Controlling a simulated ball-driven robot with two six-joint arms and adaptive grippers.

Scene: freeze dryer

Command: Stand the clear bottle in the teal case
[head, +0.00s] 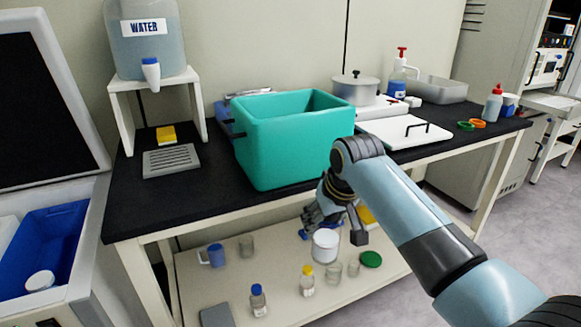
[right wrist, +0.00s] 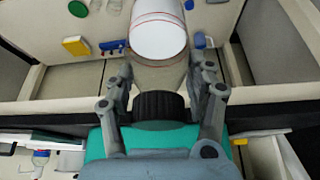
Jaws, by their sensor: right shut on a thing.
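The teal case (head: 285,150) is an open-topped box on the black bench top; its inner floor is hidden. My right gripper (head: 324,212) is in front of the bench edge, below and to the right of the case's front. In the right wrist view the gripper (right wrist: 160,88) is shut on the clear bottle (right wrist: 158,74), with a finger on each side. The bottle has a black ribbed top and a white part with a thin red line. In the head view its white part (head: 325,244) shows below the gripper. The case (right wrist: 103,145) shows partly behind the gripper in the wrist view.
The lower shelf (head: 200,285) holds a blue mug (head: 213,255), small bottles and a green lid (head: 371,259). A water tank (head: 143,45) on a white stand is left of the case.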

